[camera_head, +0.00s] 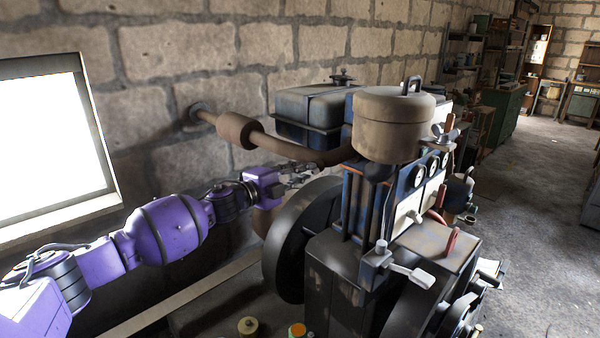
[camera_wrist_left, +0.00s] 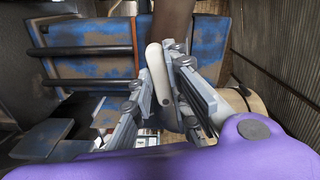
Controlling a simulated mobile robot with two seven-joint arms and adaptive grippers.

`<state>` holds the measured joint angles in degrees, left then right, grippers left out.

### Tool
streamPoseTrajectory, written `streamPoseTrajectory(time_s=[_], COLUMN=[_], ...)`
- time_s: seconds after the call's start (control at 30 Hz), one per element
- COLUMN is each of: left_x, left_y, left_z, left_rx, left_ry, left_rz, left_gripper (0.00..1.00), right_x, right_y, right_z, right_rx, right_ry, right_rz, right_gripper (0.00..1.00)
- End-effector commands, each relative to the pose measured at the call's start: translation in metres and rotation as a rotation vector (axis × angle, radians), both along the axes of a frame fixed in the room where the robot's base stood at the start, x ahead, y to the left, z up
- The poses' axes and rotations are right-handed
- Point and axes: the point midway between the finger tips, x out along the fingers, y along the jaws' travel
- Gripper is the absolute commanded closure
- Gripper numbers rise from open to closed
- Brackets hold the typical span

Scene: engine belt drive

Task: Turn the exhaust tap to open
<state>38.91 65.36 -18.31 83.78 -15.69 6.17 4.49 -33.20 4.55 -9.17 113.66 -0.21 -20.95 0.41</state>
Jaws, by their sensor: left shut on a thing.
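My left gripper (camera_head: 299,172) reaches in from the left to just below the brown exhaust pipe (camera_head: 280,145), beside the engine (camera_head: 405,205). In the left wrist view, the fingers of my left gripper (camera_wrist_left: 168,72) are closed around a pale, flat lever with a rounded end, the exhaust tap handle (camera_wrist_left: 157,72). The handle lies alongside the dark brown exhaust pipe (camera_wrist_left: 173,20) in that view. The handle's far end and pivot are partly hidden by the fingers. In the head view I cannot make out the handle. My right gripper is in neither view.
A large dark flywheel (camera_head: 290,235) stands just below and right of my left gripper. A blue-grey tank (camera_head: 310,112) is behind the pipe, and a brown canister (camera_head: 392,125) tops the engine. The stone wall is close behind. Open floor (camera_head: 530,215) lies on the right.

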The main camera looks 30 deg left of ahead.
Motion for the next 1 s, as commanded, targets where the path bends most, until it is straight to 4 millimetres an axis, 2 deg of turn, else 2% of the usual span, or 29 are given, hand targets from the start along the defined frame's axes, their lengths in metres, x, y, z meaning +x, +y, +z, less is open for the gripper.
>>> streamPoseTrajectory(time_s=[0.4,0.97,1.0], left_x=[0.0000,0.0000,0.0000], left_y=[-0.0001,0.0000,0.0000], left_z=[0.0009,0.0006,0.0005], left_rx=[0.187,0.220,0.220], left_ry=[-0.065,-0.077,-0.076], left_rz=[-0.001,0.000,0.000], left_gripper=[1.00,1.00,0.83], right_x=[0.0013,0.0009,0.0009], right_y=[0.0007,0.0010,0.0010], right_z=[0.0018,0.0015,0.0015], right_rx=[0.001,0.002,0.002], right_ry=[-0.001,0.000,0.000], right_rz=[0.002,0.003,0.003], right_gripper=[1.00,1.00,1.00])
